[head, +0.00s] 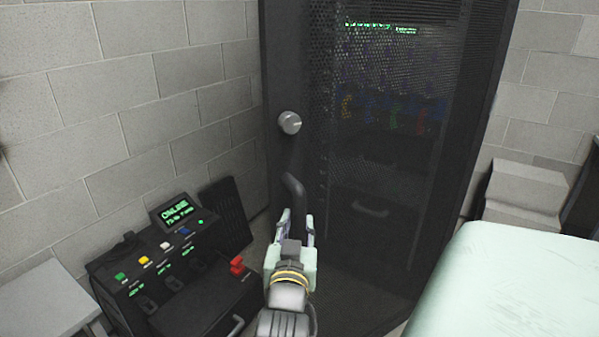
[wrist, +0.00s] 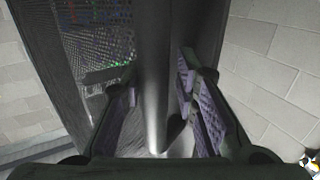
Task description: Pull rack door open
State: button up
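The rack door (head: 390,150) is a dark mesh panel on a tall black rack and looks shut in the head view. Its dark curved handle (head: 294,190) rises near the door's left edge, below a round silver knob (head: 290,122). My gripper (head: 296,218) is at the lower part of the handle. In the wrist view the handle bar (wrist: 154,60) runs between the two purple-padded fingers of my gripper (wrist: 158,85). The fingers are spread, with a gap visible on the bar's right side. Contact on the left side is unclear.
A black control console (head: 180,265) with coloured buttons, a red switch (head: 237,265) and a green-lit screen (head: 175,212) stands left of my arm. A pale green surface (head: 515,285) is at the lower right. Grey block walls (head: 120,110) flank the rack.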

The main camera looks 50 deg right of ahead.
jog(key=shift+o, duration=1.6)
jog(key=shift+s, duration=0.1)
jog(key=shift+d, duration=0.1)
